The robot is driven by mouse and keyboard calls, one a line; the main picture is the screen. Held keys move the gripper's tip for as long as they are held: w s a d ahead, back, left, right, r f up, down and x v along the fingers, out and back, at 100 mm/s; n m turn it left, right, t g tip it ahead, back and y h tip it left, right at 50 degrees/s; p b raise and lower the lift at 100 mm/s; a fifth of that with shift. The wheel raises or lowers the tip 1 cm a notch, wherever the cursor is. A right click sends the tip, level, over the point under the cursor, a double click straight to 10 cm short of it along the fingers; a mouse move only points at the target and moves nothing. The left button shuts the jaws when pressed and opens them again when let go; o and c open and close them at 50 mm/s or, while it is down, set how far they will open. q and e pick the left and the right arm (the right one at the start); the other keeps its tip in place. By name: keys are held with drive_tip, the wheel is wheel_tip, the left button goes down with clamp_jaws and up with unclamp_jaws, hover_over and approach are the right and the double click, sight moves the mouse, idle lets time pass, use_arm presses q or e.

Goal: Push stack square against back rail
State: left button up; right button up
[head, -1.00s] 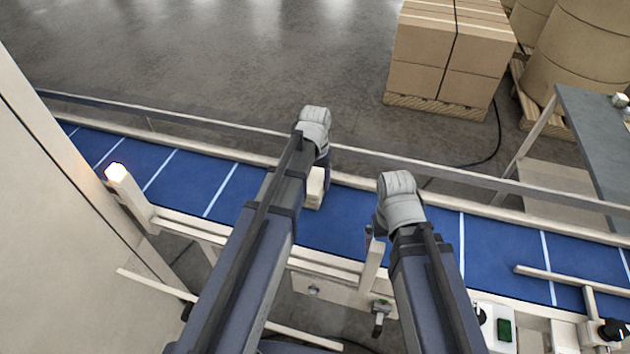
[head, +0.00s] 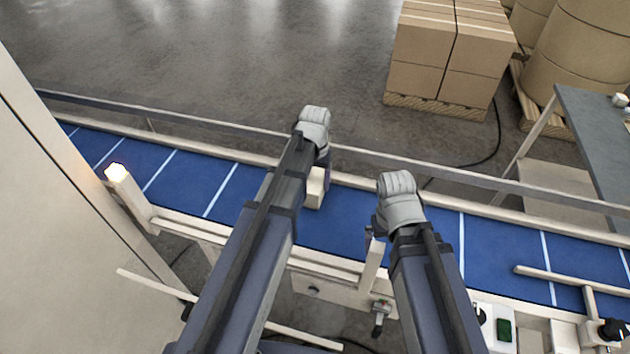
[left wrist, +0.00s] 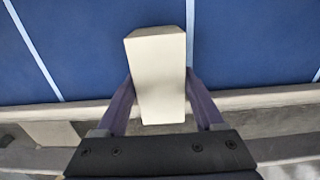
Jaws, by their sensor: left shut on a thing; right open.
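A pale cream block or stack (head: 315,189) shows beside my left gripper (head: 323,174) over the blue belt in the head view. In the left wrist view the block (left wrist: 158,75) sits between the two fingers of my left gripper (left wrist: 160,98), which is shut on it. I cannot tell whether it touches the belt. The far rail (head: 465,178) runs along the back of the conveyor, and my left wrist covers part of it. My right gripper (head: 374,236) is open near the belt's front edge, its fingers mostly hidden by the wrist.
The blue belt (head: 340,225) has white cross lines. A lit lamp post (head: 117,172) stands at the left front, beside a tall pale panel (head: 50,230). A T-shaped bar (head: 560,276) lies over the belt at right. Boxes on a pallet (head: 445,50) stand beyond the conveyor.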

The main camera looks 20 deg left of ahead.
use_arm(q)
drive_tip(key=shift+s+f, duration=0.1)
drive_tip(key=shift+f, duration=0.05)
use_arm(e)
drive_tip(key=shift+f, duration=0.1)
idle(0.4)
use_arm(q)
drive_tip(key=o, duration=1.4)
wheel_tip(320, 180, up, 8)
drive_tip(key=p, duration=0.7)
drive_tip(key=shift+p, duration=0.4)
use_arm(e)
wheel_tip(320, 180, up, 8)
use_arm(q)
drive_tip(key=shift+f, duration=0.2)
use_arm(e)
drive_tip(key=shift+f, duration=0.25)
use_arm(q)
wheel_tip(320, 180, down, 8)
drive_tip(key=b, duration=0.8)
drive_tip(key=shift+r, duration=0.15)
use_arm(e)
wheel_tip(320, 180, down, 8)
drive_tip(key=shift+r, duration=0.15)
